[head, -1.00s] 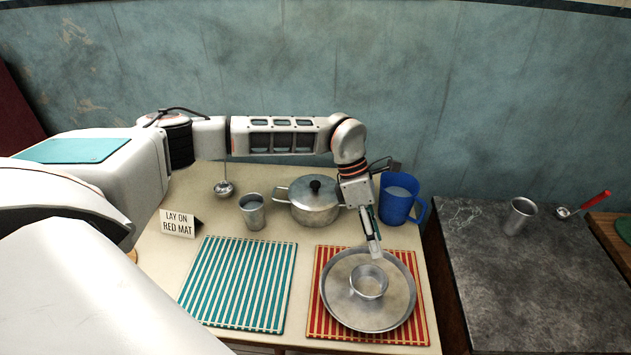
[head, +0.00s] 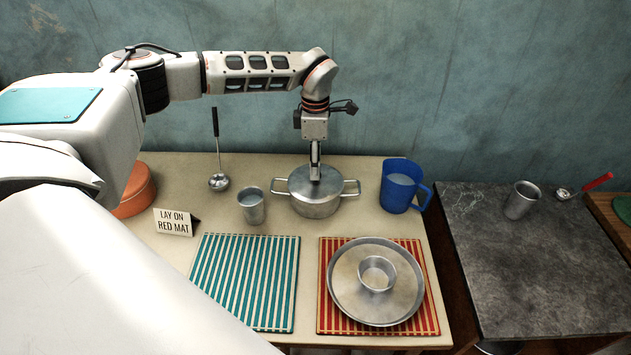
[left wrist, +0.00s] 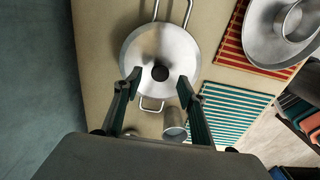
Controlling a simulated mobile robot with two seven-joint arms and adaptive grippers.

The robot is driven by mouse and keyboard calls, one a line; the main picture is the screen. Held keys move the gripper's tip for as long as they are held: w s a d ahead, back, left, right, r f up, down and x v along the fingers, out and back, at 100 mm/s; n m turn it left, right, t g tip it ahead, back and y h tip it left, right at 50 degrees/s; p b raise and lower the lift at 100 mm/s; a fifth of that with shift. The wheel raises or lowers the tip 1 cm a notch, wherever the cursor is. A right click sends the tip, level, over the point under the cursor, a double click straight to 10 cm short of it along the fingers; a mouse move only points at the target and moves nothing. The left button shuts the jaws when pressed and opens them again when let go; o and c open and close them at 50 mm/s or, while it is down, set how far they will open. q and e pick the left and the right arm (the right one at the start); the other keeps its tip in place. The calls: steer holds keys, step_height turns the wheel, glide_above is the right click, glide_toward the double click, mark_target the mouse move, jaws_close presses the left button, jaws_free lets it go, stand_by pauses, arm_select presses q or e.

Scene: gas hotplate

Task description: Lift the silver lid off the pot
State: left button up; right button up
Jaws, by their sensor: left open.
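The pot (head: 317,208) stands at the back middle of the table with its silver lid (head: 298,182) on it. The lid's black knob shows in the left wrist view (left wrist: 160,73). My left gripper (head: 315,178) points down over the lid and hides the knob in the head view. In the left wrist view the open fingers (left wrist: 158,82) lie on either side of the knob, with gaps to it. I cannot tell how high the tips are above the lid. My right gripper is not in view.
A blue pitcher (head: 394,189) stands right of the pot, a metal cup (head: 252,207) and ladle (head: 219,182) left. In front are a teal striped mat (head: 240,285) and a red striped mat (head: 325,318) bearing a pan (head: 342,292) with a small bowl (head: 376,273). A sign (head: 174,222) reads "LAY ON RED MAT".

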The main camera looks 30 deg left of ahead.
arm_select(q)
steer(key=shift+f, duration=1.55)
steer(key=shift+c, duration=0.4)
jaws_close()
step_height(320, 180, up, 23)
steer(key=p, duration=0.5)
